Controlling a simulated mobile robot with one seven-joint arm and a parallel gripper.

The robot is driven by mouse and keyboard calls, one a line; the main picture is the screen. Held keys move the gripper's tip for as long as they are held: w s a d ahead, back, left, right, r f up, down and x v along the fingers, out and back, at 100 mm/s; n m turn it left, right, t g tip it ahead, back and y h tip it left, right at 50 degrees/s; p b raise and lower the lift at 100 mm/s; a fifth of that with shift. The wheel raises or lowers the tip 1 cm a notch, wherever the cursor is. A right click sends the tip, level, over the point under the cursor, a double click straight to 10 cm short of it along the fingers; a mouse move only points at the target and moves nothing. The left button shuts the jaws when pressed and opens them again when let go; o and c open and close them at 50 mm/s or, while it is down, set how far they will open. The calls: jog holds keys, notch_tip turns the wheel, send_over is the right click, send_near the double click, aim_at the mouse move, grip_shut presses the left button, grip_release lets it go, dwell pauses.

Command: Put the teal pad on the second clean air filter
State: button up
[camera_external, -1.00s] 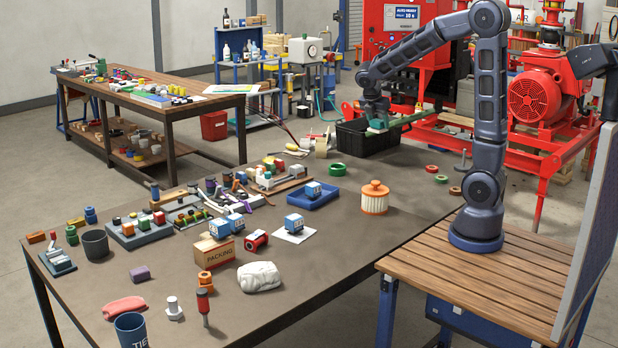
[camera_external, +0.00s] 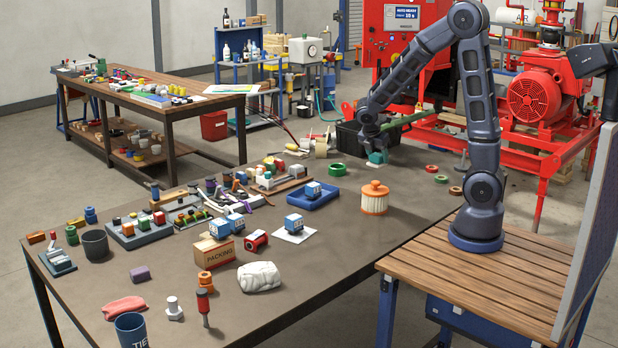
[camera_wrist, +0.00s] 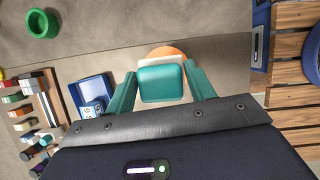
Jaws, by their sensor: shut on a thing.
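The teal pad (camera_external: 377,157) is held in my gripper (camera_external: 374,148), in the air over the far end of the table. In the wrist view the pad (camera_wrist: 162,84) sits between the two teal fingers, which are shut on its sides. An air filter (camera_external: 375,201) with an orange top and pale pleated body stands upright on the table, apart from the pad and nearer the external camera. In the wrist view the filter's orange edge (camera_wrist: 166,51) shows past the pad, which hides most of it. I make out only this one filter.
A black crate (camera_external: 352,137) is behind my gripper. A green ring (camera_external: 337,170) and a blue tray (camera_external: 300,203) lie left of the filter. Red and green rings (camera_external: 441,179) lie to the right.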

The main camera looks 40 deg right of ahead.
jog(key=shift+f, duration=3.3)
jog(key=shift+f, duration=0.2)
jog(key=o, duration=1)
jog(key=shift+r, duration=0.1)
jog(key=v, duration=1.2)
jog(key=s+d+r+m+t+y, duration=0.2)
jog(key=s+r+m, duration=0.5)
jog(key=s+m, duration=0.2)
jog(key=s+d+r+m+t+y, duration=0.2)
jog(key=s+d+r+m, duration=0.1)
jog(key=s+r+m, duration=0.4)
jog(key=shift+s+r+m+y, duration=0.15)
jog(key=shift+s+m+y, duration=0.25)
jog(key=shift+s+m, duration=1.5)
